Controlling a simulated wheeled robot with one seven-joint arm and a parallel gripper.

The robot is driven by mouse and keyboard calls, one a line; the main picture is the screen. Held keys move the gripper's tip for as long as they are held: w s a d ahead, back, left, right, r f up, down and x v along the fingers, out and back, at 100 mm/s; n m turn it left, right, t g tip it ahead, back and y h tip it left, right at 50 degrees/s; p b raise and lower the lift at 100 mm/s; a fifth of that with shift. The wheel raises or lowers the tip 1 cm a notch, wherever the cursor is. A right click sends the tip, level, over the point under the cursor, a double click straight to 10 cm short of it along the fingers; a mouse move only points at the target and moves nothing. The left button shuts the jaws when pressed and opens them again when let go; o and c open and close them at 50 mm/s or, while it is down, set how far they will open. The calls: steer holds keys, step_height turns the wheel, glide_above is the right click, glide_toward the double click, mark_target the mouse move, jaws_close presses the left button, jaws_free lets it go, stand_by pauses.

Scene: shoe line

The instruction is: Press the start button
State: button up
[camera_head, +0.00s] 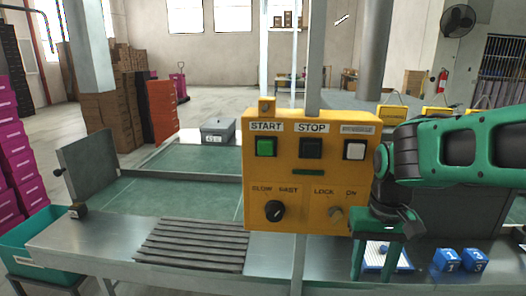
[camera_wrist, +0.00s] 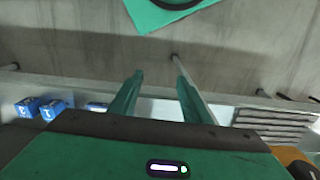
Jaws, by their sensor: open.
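The yellow control box (camera_head: 312,172) stands in the middle of the head view. Its green start button (camera_head: 266,147) is at the upper left, under the START label. A dark stop button (camera_head: 311,148) and a whitish button (camera_head: 354,150) sit to its right. My gripper (camera_head: 375,276) hangs pointing down at the box's lower right, well away from the start button. In the wrist view my gripper (camera_wrist: 156,84) shows two green fingers apart with nothing between them. The start button is not visible in the wrist view.
Below the buttons are a black speed knob (camera_head: 274,211) and a lock switch (camera_head: 336,213). Blue blocks (camera_head: 460,261) lie on the metal table (camera_head: 310,262) at right. A grey ribbed slope (camera_head: 192,244) is at left. The space in front of the box's left half looks clear.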

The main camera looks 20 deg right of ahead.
jaws_close()
stand_by(1.7)
